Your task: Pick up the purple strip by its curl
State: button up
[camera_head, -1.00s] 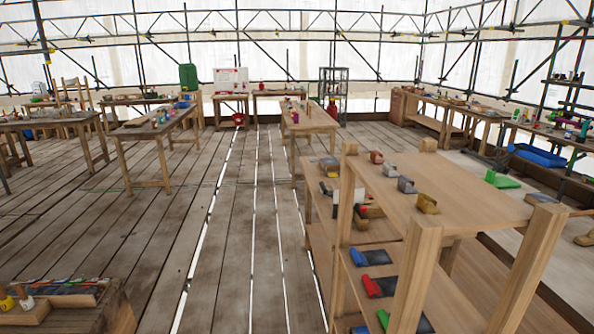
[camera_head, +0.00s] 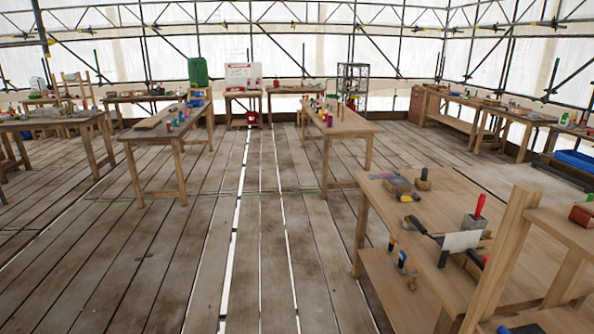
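I cannot pick out a purple strip or its curl in the head view. The small coloured items on the far tables are too small to tell apart. My gripper and arm do not show in the head view.
A wooden workbench (camera_head: 450,215) with trowels and a metal block holding a red-handled tool (camera_head: 475,215) stands close at right, behind a wooden post (camera_head: 500,260). A middle table (camera_head: 345,125) and a left table (camera_head: 150,135) stand ahead. The plank floor (camera_head: 220,260) between is open.

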aim_at(395, 173)
jog(key=i+u, duration=0.1)
jog(key=i, duration=1.9)
jog(key=i+z, duration=0.1)
jog(key=i, duration=0.85)
jog(key=i+j+z, duration=0.15)
jog(key=i, duration=0.85)
jog(key=i+l+z, duration=0.15)
jog(key=i+z, duration=0.25)
jog(key=i+l+z, duration=0.1)
jog(key=i+z, duration=0.45)
jog(key=z, duration=0.2)
jog(key=i+j+z, duration=0.1)
jog(key=i+z, duration=0.25)
